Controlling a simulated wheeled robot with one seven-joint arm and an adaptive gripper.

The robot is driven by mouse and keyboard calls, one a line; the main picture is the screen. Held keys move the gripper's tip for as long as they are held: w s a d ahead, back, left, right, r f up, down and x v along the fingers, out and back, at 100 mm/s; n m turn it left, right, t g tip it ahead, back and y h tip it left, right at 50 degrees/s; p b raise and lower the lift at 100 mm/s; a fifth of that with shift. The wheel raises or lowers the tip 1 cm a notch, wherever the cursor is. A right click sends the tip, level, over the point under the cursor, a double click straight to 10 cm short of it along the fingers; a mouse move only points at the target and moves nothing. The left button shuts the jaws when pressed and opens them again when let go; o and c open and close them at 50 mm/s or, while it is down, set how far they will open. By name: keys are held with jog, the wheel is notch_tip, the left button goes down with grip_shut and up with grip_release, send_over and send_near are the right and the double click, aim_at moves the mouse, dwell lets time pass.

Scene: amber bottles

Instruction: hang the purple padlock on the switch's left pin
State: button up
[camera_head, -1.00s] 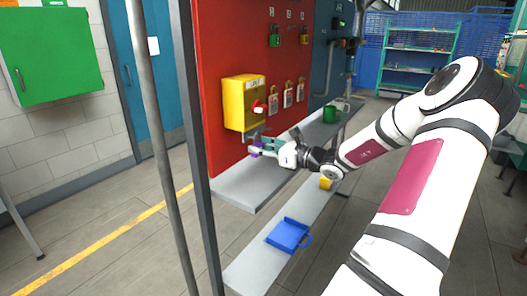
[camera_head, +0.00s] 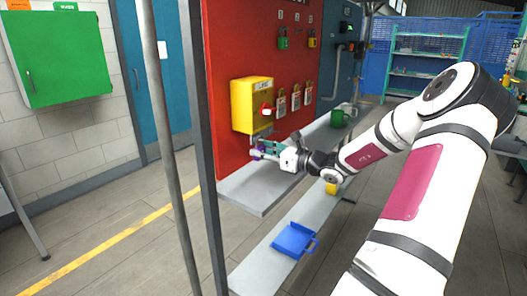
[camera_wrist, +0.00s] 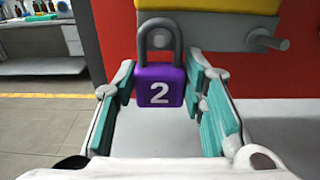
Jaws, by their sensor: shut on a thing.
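The purple padlock (camera_wrist: 160,87), marked 2, sits between the teal pads of my gripper (camera_wrist: 160,105), with its grey shackle upward. My gripper is shut on it; in the head view the gripper (camera_head: 262,149) is just below the yellow switch box (camera_head: 252,104) with a red knob. In the wrist view the bottom edge of the yellow box (camera_wrist: 210,5) is at the top, and the shackle top overlaps the grey bracket under it. A grey pin (camera_wrist: 268,41) sticks out at the right of that bracket.
The red panel (camera_head: 228,45) carries several hanging padlocks and tags right of the box. A grey shelf (camera_head: 245,188) lies below. A blue tray (camera_head: 293,239), a yellow object (camera_head: 332,188) and a green mug (camera_head: 338,117) stand nearby. A dark post (camera_head: 201,150) is at left.

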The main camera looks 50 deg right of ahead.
jog(key=shift+w+a, duration=0.1)
jog(key=o, duration=1.3)
jog(key=shift+f, duration=0.1)
jog(key=s+d, duration=0.1)
jog(key=s, duration=1.1)
jog(key=shift+r, duration=0.3)
